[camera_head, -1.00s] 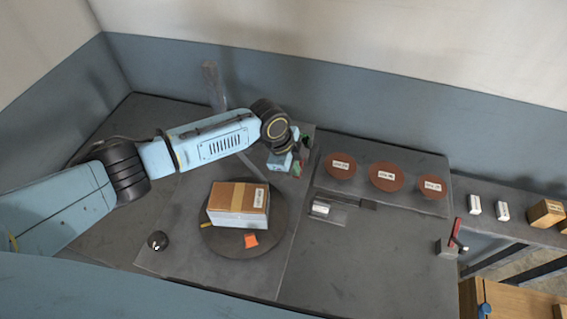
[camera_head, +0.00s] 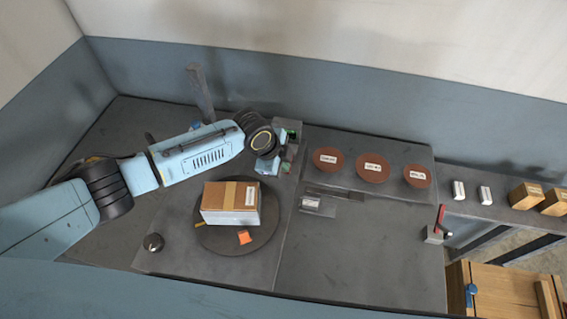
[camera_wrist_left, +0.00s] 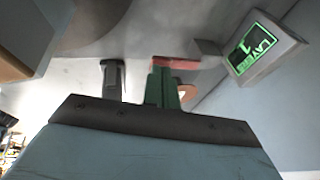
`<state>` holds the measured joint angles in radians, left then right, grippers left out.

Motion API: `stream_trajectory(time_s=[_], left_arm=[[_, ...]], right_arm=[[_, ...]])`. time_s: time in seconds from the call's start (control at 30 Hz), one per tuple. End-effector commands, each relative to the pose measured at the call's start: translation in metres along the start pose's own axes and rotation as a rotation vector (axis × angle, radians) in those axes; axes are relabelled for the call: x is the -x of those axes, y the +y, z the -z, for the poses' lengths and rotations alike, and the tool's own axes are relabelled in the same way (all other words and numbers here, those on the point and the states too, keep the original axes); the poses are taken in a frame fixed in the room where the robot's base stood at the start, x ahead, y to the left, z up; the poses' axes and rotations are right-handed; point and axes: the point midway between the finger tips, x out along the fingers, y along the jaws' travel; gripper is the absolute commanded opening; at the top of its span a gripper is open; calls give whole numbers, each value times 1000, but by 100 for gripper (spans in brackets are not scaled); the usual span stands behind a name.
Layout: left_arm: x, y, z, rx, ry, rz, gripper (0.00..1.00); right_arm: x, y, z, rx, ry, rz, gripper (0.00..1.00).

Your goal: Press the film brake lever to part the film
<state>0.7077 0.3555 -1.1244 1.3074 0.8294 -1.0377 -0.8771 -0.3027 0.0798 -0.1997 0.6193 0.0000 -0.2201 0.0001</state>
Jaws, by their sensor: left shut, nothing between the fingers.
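My left gripper (camera_head: 276,163) is at the back of the turntable, beside a small unit with a green-lit display (camera_head: 291,134). In the left wrist view its fingers (camera_wrist_left: 163,82) look closed together and empty. A red bar (camera_wrist_left: 176,63), which looks like the film brake lever, lies right at the fingertips; whether they touch cannot be told. The display (camera_wrist_left: 255,48) is to its right. A taped carton (camera_head: 231,202) sits on the dark round turntable (camera_head: 238,246). The film itself cannot be made out. My right gripper is not in view.
A grey post (camera_head: 201,93) stands behind my left arm. Three reddish-brown discs (camera_head: 372,168) with labels lie to the right. A red-handled lever on a small box (camera_head: 438,226) stands at the right table edge. The front right tabletop is clear.

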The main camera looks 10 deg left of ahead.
Motion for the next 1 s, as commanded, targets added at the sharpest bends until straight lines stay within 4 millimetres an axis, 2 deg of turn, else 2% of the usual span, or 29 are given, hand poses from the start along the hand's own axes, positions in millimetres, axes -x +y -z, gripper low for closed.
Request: stream_trajectory(time_s=[0.27, 0.47, 0.73, 0.8, 1.0], left_arm=[[0, 0, 0, 0, -1, -1, 0], [12, -2, 3, 2, -1, 0, 0], [45, -9, 10, 7, -2, 1, 0], [56, -12, 7, 5, -2, 6, 0], [96, -18, 7, 4, -2, 6, 0]], right_arm=[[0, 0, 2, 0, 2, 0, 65], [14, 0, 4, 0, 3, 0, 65], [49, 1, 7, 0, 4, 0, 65], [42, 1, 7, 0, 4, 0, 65], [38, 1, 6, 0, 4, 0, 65]])
